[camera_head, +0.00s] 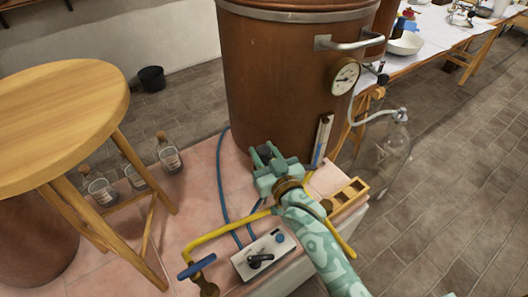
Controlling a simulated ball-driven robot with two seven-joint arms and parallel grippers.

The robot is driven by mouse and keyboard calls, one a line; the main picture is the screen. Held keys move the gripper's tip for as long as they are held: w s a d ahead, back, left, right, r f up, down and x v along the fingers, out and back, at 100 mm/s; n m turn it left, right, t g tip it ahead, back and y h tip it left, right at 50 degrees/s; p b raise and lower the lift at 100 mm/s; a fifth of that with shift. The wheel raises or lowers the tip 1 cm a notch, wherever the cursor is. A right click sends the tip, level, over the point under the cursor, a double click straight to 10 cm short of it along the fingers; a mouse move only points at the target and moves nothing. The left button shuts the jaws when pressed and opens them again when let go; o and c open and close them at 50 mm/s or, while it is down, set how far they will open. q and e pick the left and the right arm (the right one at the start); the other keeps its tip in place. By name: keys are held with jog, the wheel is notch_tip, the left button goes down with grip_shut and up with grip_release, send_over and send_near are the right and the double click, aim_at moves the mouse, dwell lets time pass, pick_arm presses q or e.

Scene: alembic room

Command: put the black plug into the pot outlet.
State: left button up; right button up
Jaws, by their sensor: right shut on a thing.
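The pot is a large brown copper vessel (275,85) with a steel band, a side handle and a dial gauge. My right arm, patterned teal, reaches in from the lower right. My right gripper (268,164) is at the lower front of the pot, shut on a small dark thing, which appears to be the black plug (264,151). Most of the plug is hidden by the jaws. The pot outlet is not visible; the gripper covers that part of the pot, and I cannot tell whether the plug touches it. My left gripper is not in view.
A white control box (264,256) with a black knob, a yellow pipe (215,235) and blue hoses lie close to my arm. A wooden rack (346,197) is at right. A wooden stool (60,120) and corked bottles (170,155) stand left.

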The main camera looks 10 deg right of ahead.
jog(key=shift+f, duration=0.25)
jog(key=shift+f, duration=0.15)
dwell(0.8)
jog(key=shift+f, duration=0.25)
dwell(0.6)
jog(key=o, duration=1.1)
